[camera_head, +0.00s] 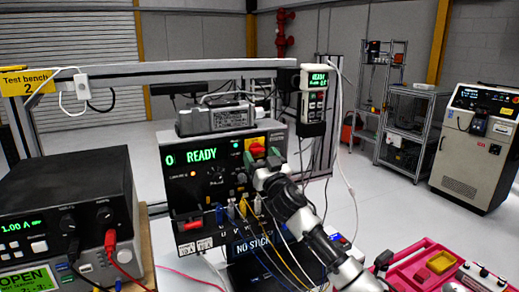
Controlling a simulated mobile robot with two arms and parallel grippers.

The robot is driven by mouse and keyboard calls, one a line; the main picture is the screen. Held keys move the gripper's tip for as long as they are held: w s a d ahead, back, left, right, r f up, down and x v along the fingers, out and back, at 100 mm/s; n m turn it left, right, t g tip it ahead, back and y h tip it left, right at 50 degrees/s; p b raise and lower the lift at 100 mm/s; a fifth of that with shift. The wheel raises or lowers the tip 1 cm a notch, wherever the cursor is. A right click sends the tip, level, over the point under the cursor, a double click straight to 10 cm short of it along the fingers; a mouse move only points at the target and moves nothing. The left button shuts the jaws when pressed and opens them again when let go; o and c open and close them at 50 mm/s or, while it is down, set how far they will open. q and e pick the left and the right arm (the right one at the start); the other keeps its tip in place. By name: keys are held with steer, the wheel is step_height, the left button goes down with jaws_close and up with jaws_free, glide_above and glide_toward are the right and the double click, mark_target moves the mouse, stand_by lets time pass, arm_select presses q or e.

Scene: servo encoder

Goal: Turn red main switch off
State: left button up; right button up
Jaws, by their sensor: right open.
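The red main switch (256,147) is on the upper right of the dark control panel (178,208), with yellow around it. The panel's green display (200,155) reads "0 READY". My right gripper (264,164) is open, just below the switch and in front of the panel's right side. It hides part of the panel there. I cannot tell whether its fingers touch the switch. The exact angle of the switch handle is too small to read. My left gripper is out of view.
Several cables (264,240) hang from sockets below my right gripper. A handheld unit (313,92) hangs on the frame at the upper right. A black power supply (66,195) stands at left. A pink tray (411,283) is at lower right. Open floor lies behind.

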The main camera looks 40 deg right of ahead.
steer(key=shift+w+r, duration=0.2)
steer(key=shift+r, duration=0.15)
steer(key=shift+d+f, duration=0.1)
steer(key=shift+c, duration=1.4)
steer(key=c, duration=0.6)
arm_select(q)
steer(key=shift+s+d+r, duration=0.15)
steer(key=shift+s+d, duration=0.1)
arm_select(e)
steer(key=shift+c, duration=0.2)
